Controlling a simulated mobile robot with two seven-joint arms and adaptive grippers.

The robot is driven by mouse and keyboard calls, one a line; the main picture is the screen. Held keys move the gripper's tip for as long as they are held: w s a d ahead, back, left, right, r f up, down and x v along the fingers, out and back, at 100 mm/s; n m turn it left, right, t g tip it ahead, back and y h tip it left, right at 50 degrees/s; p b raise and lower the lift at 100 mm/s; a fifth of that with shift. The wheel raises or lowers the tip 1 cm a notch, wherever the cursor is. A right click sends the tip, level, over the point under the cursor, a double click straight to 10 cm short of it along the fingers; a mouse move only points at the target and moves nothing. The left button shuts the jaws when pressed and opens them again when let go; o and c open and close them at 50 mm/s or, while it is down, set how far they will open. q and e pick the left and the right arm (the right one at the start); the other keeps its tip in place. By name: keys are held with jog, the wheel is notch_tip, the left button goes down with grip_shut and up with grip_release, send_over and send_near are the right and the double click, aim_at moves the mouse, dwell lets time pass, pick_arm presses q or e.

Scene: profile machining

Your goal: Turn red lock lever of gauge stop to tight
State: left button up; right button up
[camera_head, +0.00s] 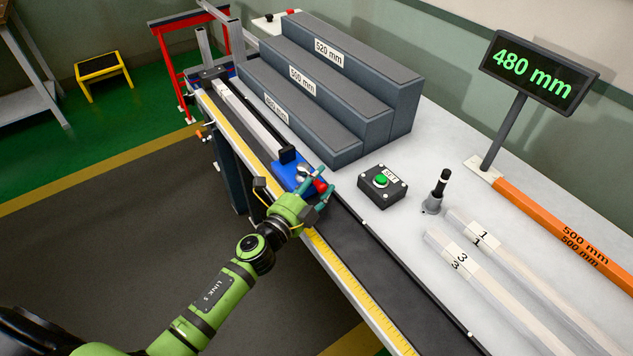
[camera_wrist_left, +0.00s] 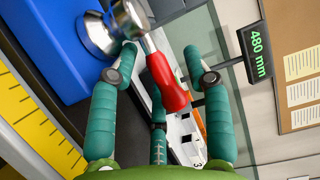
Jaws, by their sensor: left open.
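The gauge stop is a blue block (camera_head: 289,174) on the dark rail beside the yellow scale; it also fills the upper left of the left wrist view (camera_wrist_left: 45,40). Its lock lever has a silver hub (camera_wrist_left: 108,30) and a red handle (camera_wrist_left: 166,84); the handle also shows in the head view (camera_head: 320,186). My left gripper (camera_head: 322,182) is open at the lever. In the wrist view the red handle lies between its teal fingers (camera_wrist_left: 155,65), with visible gaps on both sides. My right gripper is not in view.
A black box with a green button (camera_head: 381,181) stands right of the stop. Grey steps (camera_head: 330,90) rise behind it. A display reading 480 mm (camera_head: 538,72), a grey tool with a black handle (camera_head: 437,192) and pale profiles (camera_head: 490,285) are farther right.

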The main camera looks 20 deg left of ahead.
pick_arm(q)
grip_shut()
